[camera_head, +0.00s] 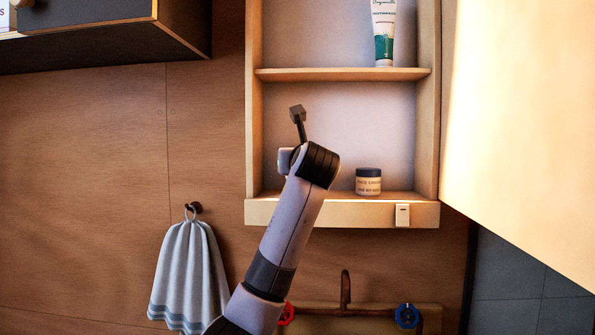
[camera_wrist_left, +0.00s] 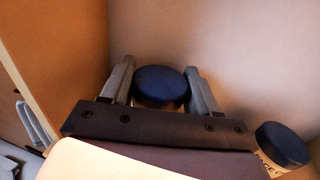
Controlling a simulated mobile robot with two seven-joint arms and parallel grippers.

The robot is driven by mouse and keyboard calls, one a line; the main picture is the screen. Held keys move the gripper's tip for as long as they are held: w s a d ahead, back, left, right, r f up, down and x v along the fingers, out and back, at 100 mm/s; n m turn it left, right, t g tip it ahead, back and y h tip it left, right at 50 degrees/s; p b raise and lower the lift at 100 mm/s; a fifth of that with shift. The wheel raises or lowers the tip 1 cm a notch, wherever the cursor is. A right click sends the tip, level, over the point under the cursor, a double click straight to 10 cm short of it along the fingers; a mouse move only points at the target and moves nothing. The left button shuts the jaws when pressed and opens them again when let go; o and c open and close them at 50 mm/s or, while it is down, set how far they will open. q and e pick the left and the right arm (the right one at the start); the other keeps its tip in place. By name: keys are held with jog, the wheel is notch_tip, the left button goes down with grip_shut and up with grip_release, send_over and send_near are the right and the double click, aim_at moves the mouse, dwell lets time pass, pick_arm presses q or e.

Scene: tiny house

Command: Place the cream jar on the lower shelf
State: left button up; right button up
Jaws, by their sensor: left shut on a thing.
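My left gripper (camera_wrist_left: 160,68) is shut on a jar with a round dark blue lid (camera_wrist_left: 160,84); one finger is on each side of it. In the head view my left wrist hides this jar and the fingertips, in front of the left part of the lower shelf (camera_head: 345,197). I cannot tell whether the held jar touches the shelf. A second, similar cream jar (camera_head: 368,182), dark-lidded with a cream label, stands upright on the lower shelf, right of my wrist. It also shows in the left wrist view (camera_wrist_left: 281,148). My right gripper is not in view.
The upper shelf (camera_head: 335,74) holds a white and green tube (camera_head: 384,35). The cabinet's left side wall (camera_head: 254,120) is close to my wrist. An open door (camera_head: 520,120) stands at right. A striped towel (camera_head: 188,275) hangs at lower left, and a tap (camera_head: 346,288) is below.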

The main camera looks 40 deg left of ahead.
pick_arm(q)
jog(key=shift+f, duration=0.8)
jog(key=shift+w+a+f, duration=0.15)
jog(key=shift+f, duration=0.4)
jog(key=shift+f, duration=0.1)
jog(key=o, duration=1.1)
